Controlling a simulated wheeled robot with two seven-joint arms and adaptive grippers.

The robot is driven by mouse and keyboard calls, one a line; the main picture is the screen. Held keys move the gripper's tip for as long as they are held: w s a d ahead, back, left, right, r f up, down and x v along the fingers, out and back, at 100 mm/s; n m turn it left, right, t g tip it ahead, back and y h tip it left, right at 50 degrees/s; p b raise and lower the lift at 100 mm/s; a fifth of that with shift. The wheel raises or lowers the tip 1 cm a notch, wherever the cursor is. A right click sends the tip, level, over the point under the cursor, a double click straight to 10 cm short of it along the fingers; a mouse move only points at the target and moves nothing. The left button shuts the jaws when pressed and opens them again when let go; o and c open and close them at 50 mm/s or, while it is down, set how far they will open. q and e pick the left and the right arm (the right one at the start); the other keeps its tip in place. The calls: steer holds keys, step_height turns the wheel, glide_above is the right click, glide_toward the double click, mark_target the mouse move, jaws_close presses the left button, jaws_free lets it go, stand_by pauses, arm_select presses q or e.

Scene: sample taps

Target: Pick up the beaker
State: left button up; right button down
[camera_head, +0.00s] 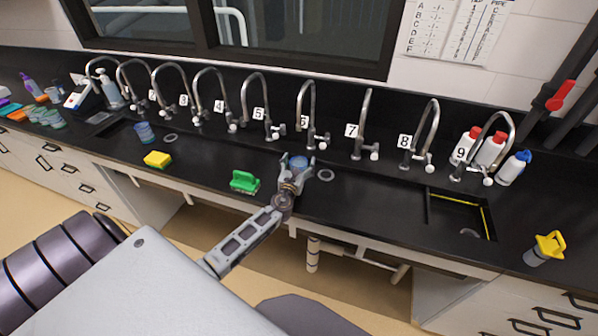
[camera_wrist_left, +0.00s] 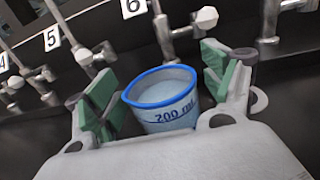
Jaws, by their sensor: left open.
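A beaker with a blue rim and a "200 mL" style marking (camera_wrist_left: 163,108) stands between the open fingers of my left gripper (camera_wrist_left: 160,100) in the left wrist view. The green finger pads are on either side of it, with a gap visible at least on the left. In the head view the beaker (camera_head: 299,162) shows as a blue round top at the end of my left arm, on the black counter below tap 6. My left gripper (camera_head: 296,168) is around it there. Another blue beaker (camera_head: 144,132) stands far left by a sink. My right gripper is not seen.
Numbered taps (camera_head: 311,130) line the back of the black counter. A sink (camera_head: 436,211), bottles (camera_head: 513,168) and a yellow-topped container (camera_head: 545,247) are at the right.

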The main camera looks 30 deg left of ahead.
arm_select(q)
steer(key=shift+w, duration=0.1)
stand_by(0.4)
steer(key=shift+c, duration=0.8)
steer(key=c, duration=1.2)
steer(key=shift+r, duration=0.45)
steer(key=shift+r, duration=0.1)
step_height(320, 180, up, 9)
steer(key=p, duration=0.3)
stand_by(0.6)
